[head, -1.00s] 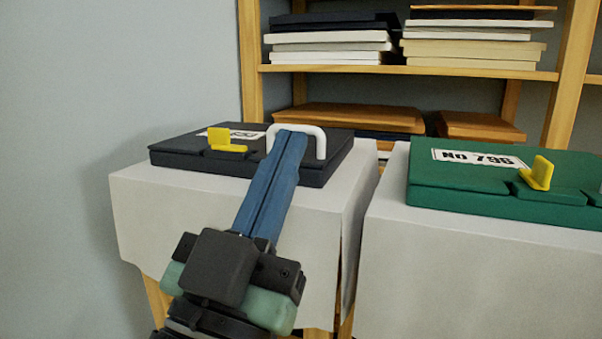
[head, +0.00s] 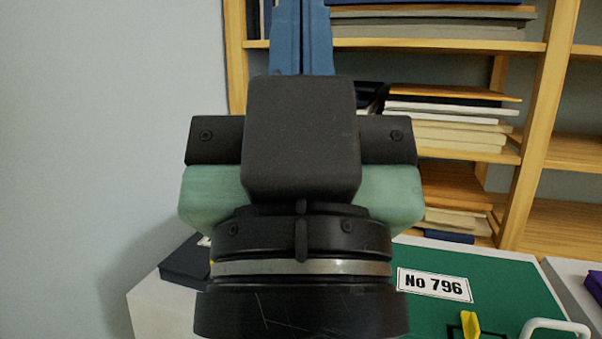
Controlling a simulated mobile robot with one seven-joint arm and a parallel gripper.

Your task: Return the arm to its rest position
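My gripper (head: 302,38) rises up the middle of the head view, seen from behind. Its two blue fingers lie side by side with almost no gap, so it looks shut. The tips run past the top edge of the picture, and I see nothing held. The gripper is in front of the shelf and above the tables, apart from the cases. My dark wrist hides much of the middle of the view.
A dark case (head: 183,263) on a white-covered table (head: 150,305) is mostly hidden at lower left. A green case (head: 515,285) labelled No 796, with a yellow latch (head: 469,324) and white handle (head: 556,325), is at lower right. A wooden shelf (head: 535,150) stands behind. The left wall side is clear.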

